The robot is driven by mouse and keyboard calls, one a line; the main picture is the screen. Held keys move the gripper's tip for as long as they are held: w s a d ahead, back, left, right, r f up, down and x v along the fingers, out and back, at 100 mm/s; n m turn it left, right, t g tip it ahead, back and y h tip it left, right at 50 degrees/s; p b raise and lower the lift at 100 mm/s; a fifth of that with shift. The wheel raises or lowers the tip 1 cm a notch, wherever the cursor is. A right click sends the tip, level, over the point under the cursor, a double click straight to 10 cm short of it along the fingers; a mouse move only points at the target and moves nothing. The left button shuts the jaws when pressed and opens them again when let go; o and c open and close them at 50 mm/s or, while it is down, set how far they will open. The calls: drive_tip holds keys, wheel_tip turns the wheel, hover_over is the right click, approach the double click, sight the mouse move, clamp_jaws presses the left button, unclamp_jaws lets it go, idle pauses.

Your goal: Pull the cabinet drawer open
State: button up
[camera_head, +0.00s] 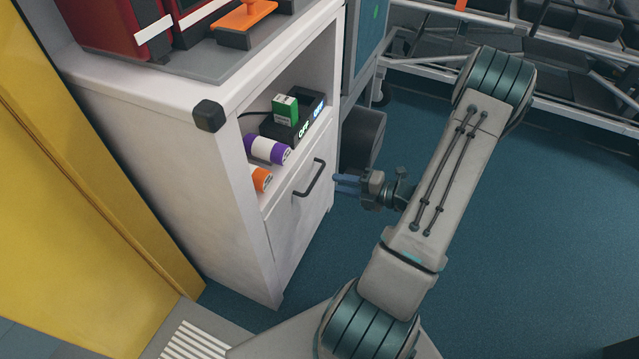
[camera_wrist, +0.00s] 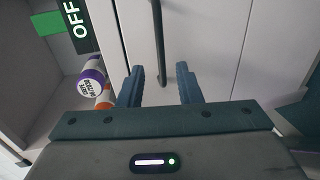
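The white cabinet (camera_head: 190,160) stands at the left in the head view. Its drawer front (camera_head: 302,215) is below an open shelf and looks closed. A dark bar handle (camera_head: 310,178) is fixed to the drawer front. My gripper (camera_head: 340,183) is just to the right of the handle, apart from it in the head view. In the wrist view my gripper (camera_wrist: 160,88) has its two fingers spread, with nothing held between them. The handle (camera_wrist: 158,40) runs upright there, ahead of the gap between the fingertips.
The open shelf holds a purple-and-white can (camera_head: 267,149), an orange can (camera_head: 261,179), a green box (camera_head: 285,109) and a dark OFF-labelled device (camera_head: 302,128). A dark bin (camera_head: 362,138) stands beyond the cabinet. The blue floor (camera_head: 540,240) at right is clear.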

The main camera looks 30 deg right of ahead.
drive_tip(key=b+x, duration=0.1)
drive_tip(key=x, duration=0.6)
drive_tip(key=shift+b, duration=0.4)
clamp_jaws()
